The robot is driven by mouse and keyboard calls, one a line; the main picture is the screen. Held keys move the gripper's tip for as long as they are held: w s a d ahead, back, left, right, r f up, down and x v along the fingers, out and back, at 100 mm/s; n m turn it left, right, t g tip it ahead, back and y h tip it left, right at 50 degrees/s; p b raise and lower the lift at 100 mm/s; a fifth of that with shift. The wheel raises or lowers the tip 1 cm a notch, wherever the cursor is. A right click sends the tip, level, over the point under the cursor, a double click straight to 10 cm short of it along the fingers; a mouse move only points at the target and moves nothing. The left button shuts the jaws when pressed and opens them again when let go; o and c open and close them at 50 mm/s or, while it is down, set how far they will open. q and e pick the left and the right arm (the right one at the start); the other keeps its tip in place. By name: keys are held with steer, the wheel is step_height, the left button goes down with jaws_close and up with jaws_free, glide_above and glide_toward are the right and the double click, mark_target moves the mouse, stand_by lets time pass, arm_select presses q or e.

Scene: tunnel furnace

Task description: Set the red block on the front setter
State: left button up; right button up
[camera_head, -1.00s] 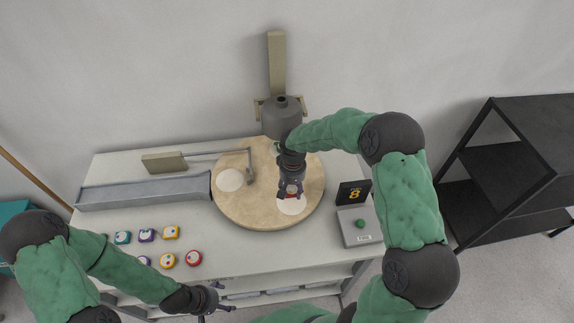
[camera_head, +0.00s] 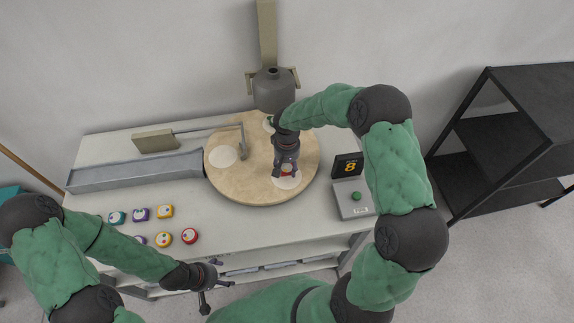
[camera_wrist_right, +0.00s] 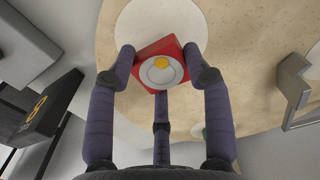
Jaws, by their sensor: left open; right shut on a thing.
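My right gripper (camera_head: 286,172) is shut on the red block (camera_wrist_right: 143,78), which has a white ring and a yellow dot on its face. It holds the block over the front setter (camera_head: 291,183), a white disc at the front of the round turntable (camera_head: 250,192). In the right wrist view the block overlaps the edge of the white disc (camera_wrist_right: 150,25). I cannot tell whether the block touches it. My left gripper (camera_head: 208,288) is open and empty in front of the table, away from the block.
Another white disc (camera_head: 222,156) lies bare on the turntable's left. A bent metal arm (camera_head: 242,140) reaches over the turntable. A black sign (camera_head: 347,166) and green-button box (camera_head: 354,200) stand right.

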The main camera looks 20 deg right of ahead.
stand_by(0.6)
steer(key=shift+f+b, duration=1.2)
steer(key=shift+f, duration=0.2)
steer(key=shift+f+b, duration=0.4)
steer(key=o, duration=1.3)
steer(key=shift+r, duration=0.15)
step_height(320, 180, up, 12)
steer(key=shift+f, duration=0.1)
